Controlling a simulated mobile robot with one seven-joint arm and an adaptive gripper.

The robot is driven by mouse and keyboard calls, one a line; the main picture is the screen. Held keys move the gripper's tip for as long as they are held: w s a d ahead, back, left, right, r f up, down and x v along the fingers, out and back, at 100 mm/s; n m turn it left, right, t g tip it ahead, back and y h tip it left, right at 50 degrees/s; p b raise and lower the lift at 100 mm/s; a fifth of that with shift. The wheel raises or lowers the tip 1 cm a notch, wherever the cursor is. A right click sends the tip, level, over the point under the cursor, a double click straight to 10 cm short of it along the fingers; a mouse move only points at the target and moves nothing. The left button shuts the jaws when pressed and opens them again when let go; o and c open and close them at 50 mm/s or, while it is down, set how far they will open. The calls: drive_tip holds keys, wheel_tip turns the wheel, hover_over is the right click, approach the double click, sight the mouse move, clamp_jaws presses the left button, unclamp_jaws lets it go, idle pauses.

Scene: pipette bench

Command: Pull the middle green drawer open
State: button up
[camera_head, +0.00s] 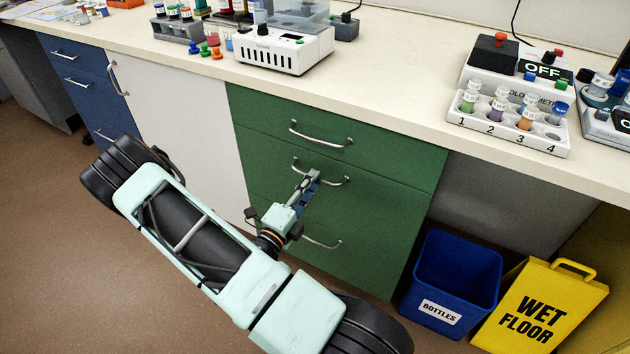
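The green drawer unit (400,162) stands under the bench in the middle of the head view, with three metal handles one above another. The middle green drawer (375,200) looks flush with the unit, and its curved handle (340,182) shows on both sides of my gripper. My gripper (312,176) reaches up from the lower left, with its fingertips at the middle handle. They overlap the handle in this view. I cannot tell whether they touch it or are closed around it. My gripper and wrist hide part of the drawer front.
The top handle (318,140) is just above my gripper, and the bottom handle (325,243) is below. A blue bottles bin (455,270) and a yellow wet floor sign (540,305) stand at the right. Floor (60,240) is clear at the left.

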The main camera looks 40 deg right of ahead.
drive_tip(key=shift+x, duration=1.05)
clamp_jaws()
